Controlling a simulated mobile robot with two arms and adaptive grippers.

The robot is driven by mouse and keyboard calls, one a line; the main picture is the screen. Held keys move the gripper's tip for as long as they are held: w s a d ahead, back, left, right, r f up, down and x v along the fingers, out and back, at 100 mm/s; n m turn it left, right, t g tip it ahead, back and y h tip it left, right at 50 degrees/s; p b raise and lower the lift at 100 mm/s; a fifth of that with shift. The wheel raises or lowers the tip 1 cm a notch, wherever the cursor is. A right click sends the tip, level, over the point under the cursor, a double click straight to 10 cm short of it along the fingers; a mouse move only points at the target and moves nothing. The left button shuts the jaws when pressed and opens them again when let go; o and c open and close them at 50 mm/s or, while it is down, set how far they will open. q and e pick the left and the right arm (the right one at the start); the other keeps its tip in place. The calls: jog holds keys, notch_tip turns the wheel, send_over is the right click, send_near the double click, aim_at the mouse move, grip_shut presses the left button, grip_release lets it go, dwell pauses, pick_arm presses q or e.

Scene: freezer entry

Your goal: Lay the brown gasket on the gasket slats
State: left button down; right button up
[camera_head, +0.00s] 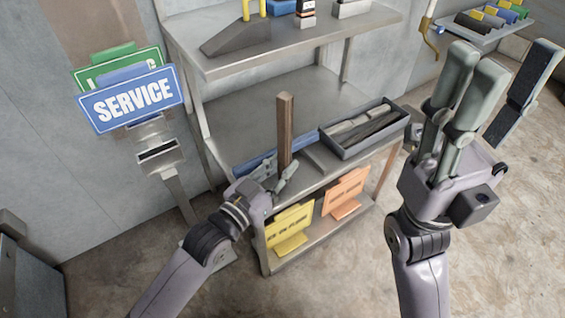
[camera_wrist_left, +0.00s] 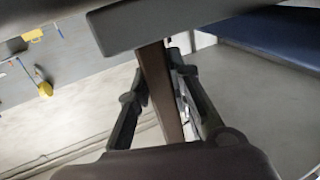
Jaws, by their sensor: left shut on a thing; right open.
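The brown gasket (camera_head: 285,125) is a long straight bar. It stands upright in my left gripper (camera_head: 277,180), which is shut on its lower part over the lower shelf. In the left wrist view the gasket (camera_wrist_left: 160,90) runs between the two fingers. A blue piece (camera_head: 252,166) lies behind the left gripper at the shelf's left side; I cannot tell whether it is the gasket slats. A dark grey tray (camera_head: 372,152) with grey and black strips in it stands right of the gasket. My right gripper (camera_head: 502,80) is raised, open and empty.
A metal rack holds the upper shelf (camera_head: 290,55) above the lower shelf (camera_head: 240,118). Yellow (camera_head: 290,228) and orange (camera_head: 345,194) signs stand underneath. A blue SERVICE sign (camera_head: 132,98) on a stand is at left. The lower shelf's back is clear.

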pick_arm(q)
jog(key=c, duration=1.5)
grip_release()
jog(key=shift+o, duration=0.2)
